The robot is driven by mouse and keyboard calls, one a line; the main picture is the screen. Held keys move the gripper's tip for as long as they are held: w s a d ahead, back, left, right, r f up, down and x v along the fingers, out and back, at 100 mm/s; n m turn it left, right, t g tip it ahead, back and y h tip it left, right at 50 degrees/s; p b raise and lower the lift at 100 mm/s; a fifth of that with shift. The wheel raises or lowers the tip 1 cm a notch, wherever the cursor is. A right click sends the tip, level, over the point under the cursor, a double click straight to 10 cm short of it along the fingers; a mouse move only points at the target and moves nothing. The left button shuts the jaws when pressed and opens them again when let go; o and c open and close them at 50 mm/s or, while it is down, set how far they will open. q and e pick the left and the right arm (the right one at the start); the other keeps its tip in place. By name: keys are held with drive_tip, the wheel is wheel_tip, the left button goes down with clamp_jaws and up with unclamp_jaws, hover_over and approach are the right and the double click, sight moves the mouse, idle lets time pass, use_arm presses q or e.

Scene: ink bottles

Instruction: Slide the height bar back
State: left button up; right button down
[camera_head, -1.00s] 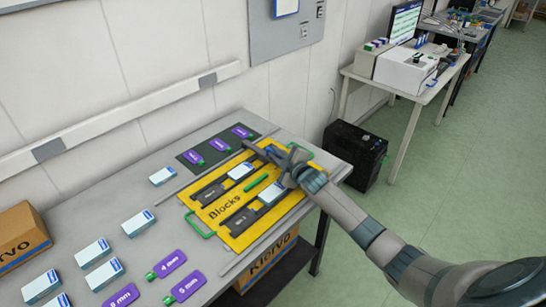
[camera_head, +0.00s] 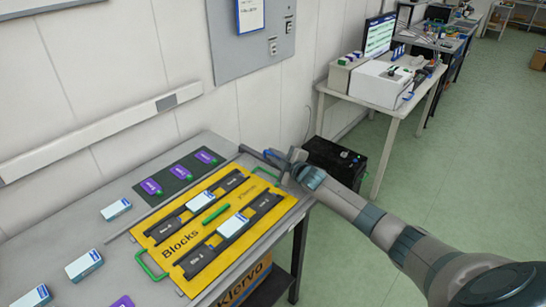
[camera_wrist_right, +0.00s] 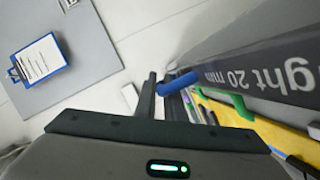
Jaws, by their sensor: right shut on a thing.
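The height bar (camera_head: 254,155) is a dark grey bar at the far right end of the yellow Blocks board (camera_head: 262,187). In the right wrist view it is large and close (camera_wrist_right: 260,65), with part of a label reading "ght 20 mm" upside down. A blue handle (camera_wrist_right: 178,82) shows beside it. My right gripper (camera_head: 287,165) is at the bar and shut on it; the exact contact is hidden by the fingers. My left gripper is out of view.
White-and-blue boxes (camera_head: 232,226) sit in the board's black channels. A green handle (camera_head: 151,266) is on its left end. Purple bottles (camera_head: 181,172) lie on a dark mat behind. The wall stands at the back; floor is free at right.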

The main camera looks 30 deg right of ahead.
drive_tip(key=shift+d+r, duration=0.1)
drive_tip(key=shift+d, duration=0.1)
drive_tip(key=c, duration=2.1)
unclamp_jaws()
drive_tip(key=shift+w, duration=0.1)
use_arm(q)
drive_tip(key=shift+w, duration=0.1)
